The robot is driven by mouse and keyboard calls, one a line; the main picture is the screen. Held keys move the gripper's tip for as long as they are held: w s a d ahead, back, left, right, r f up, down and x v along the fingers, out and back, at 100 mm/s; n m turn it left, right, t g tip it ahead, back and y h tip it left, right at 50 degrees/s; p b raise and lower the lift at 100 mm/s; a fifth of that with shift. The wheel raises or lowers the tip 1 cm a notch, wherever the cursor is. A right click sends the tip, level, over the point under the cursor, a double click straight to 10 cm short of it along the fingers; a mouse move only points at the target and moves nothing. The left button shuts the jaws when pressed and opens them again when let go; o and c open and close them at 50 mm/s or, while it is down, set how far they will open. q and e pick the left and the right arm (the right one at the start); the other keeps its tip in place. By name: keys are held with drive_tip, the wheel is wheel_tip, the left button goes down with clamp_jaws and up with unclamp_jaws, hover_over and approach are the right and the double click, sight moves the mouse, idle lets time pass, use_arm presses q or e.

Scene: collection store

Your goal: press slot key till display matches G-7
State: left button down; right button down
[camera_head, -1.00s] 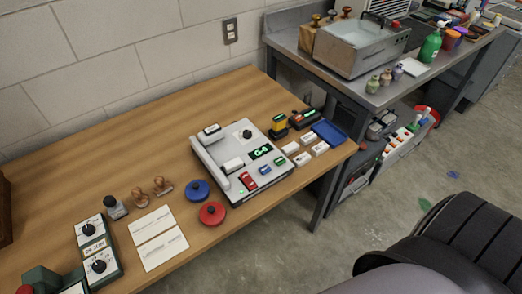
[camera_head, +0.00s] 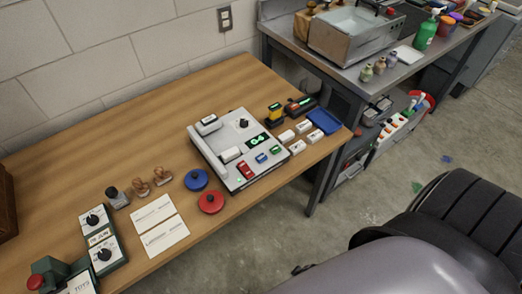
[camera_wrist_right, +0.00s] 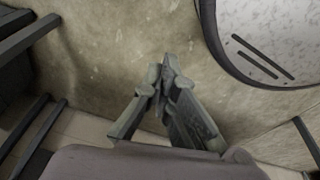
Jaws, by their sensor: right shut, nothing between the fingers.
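A pale grey machine (camera_head: 214,157) sits on the wooden table in the head view. Its small dark display (camera_head: 258,141) shows green characters that look like G-4, though they are small. Near its front edge are a red key (camera_head: 246,171), a blue key (camera_head: 261,158) and a green key (camera_head: 275,150); their labels are too small to read, so I cannot tell which is the slot key. My right gripper (camera_wrist_right: 165,85) shows in the right wrist view, shut and empty above bare floor, away from the machine. My left gripper is not in view.
A blue round-knobbed pad (camera_head: 196,180) and a red one (camera_head: 211,202) lie before the machine. White blocks (camera_head: 297,146) and a blue tray (camera_head: 323,121) are to its right. A green dial box (camera_head: 104,252) and paper cards (camera_head: 160,226) are at left. The table's back left is clear.

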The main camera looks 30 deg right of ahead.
drive_tip(key=w+r+n+t+p, duration=0.1)
drive_tip(key=w+r+p, duration=0.3)
drive_tip(key=w+r, duration=0.85)
wheel_tip(320, 180, up, 36)
drive_tip(key=f+n+t+y+p, duration=0.1)
drive_tip(key=n+t+y+p, duration=0.2)
drive_tip(key=n+t+p, duration=0.4)
hover_over(260, 159)
drive_tip(key=n+g, duration=0.1)
drive_tip(key=g, duration=0.1)
drive_tip(key=shift+r+b, duration=0.25)
drive_tip(key=shift+b, duration=0.15)
wheel_tip(260, 159, down, 7)
drive_tip(key=b, duration=0.7)
drive_tip(key=shift+r+b, duration=0.1)
drive_tip(key=shift+b, duration=0.2)
drive_tip(key=shift+f+b, duration=0.4)
drive_tip(key=shift+f, duration=0.65)
